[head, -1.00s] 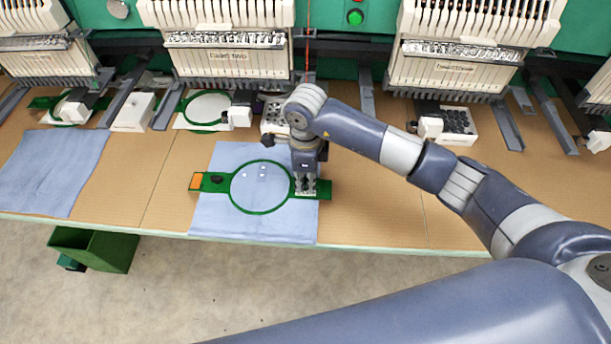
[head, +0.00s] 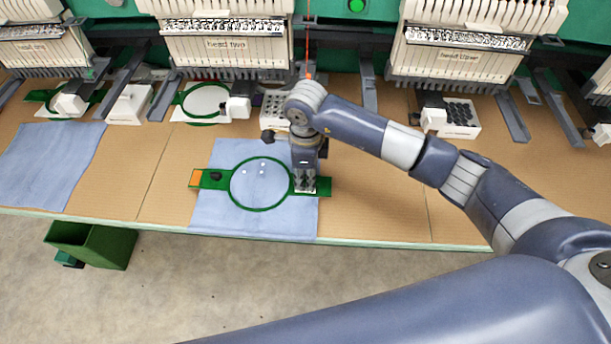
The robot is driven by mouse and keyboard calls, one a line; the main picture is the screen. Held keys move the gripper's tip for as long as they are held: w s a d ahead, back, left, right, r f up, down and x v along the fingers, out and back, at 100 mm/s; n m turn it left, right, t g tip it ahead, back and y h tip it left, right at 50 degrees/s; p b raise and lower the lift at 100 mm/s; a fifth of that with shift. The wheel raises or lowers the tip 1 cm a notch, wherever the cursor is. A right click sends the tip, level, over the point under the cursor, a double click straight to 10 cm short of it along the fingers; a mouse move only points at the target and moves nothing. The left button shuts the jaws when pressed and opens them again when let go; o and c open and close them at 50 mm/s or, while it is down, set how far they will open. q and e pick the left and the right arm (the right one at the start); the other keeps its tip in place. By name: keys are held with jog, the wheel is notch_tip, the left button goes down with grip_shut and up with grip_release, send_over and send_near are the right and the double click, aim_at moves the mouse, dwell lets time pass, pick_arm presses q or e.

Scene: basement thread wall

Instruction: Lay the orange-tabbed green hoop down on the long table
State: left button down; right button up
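The green hoop (head: 233,199) with an orange tab (head: 195,178) at its left end lies flat over a light blue cloth (head: 222,219) on the long table (head: 375,219). I cannot tell whether it touches the cloth everywhere. My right gripper (head: 305,188) points down at the hoop's right bracket (head: 325,188), with its fingertips at the bracket. The fingers hide part of that bracket, and I cannot tell whether they are clamped on it. My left gripper is out of view.
Embroidery machine heads (head: 222,47) line the back, with grey rails (head: 510,118) reaching onto the table. Another hooped piece (head: 206,101) sits behind the cloth. A second blue cloth (head: 45,163) lies at left. A green bin (head: 100,246) stands below the front edge. Table right of the gripper is clear.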

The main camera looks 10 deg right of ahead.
jog(key=o, duration=0.3)
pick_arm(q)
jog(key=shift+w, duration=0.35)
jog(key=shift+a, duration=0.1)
pick_arm(e)
jog(key=shift+r, duration=0.1)
